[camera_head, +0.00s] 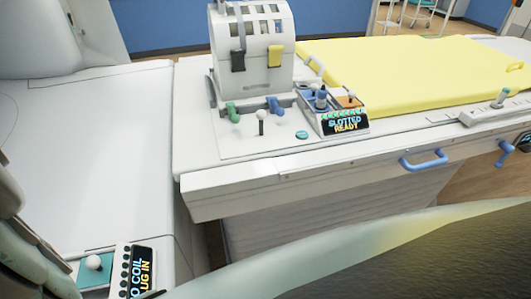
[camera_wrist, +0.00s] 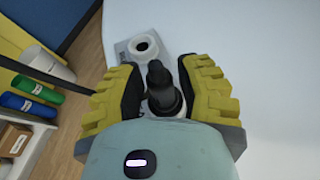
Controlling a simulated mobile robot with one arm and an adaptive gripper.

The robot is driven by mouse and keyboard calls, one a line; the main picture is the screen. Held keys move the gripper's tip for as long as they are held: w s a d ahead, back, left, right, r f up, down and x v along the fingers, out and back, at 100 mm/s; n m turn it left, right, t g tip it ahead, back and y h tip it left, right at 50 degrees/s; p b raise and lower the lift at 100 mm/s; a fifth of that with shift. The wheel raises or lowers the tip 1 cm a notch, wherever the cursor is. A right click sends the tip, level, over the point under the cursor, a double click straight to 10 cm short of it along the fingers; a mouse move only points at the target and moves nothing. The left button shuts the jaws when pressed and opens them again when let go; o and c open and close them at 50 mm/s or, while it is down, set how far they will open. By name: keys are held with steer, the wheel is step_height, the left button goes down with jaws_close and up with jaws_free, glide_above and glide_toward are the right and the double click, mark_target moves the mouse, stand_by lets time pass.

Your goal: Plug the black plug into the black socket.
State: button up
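The black plug (camera_wrist: 160,75) stands between my gripper's yellow fingers in the wrist view, its narrow stepped tip pointing up the picture. My gripper (camera_wrist: 163,92) is closed around its wider base, with the dark finger pads against its sides. Just beyond the tip, a white ring with a dark round opening (camera_wrist: 146,46) sits on a grey plate; it looks like the socket. The tip appears apart from the opening, but the depth gap is hard to judge. My gripper, the plug and this ring cannot be made out in the head view.
A white coil housing (camera_head: 252,50) stands on the bench beside a yellow mat (camera_head: 420,75). A lower-left display (camera_head: 141,272) reads partly "O COIL", "UG IN". Green (camera_wrist: 35,86) and blue (camera_wrist: 27,105) cylinders lie on a shelf at left.

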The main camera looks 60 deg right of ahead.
steer(key=shift+o, duration=0.9)
steer(key=v, duration=1.2)
steer(key=shift+d, duration=0.1)
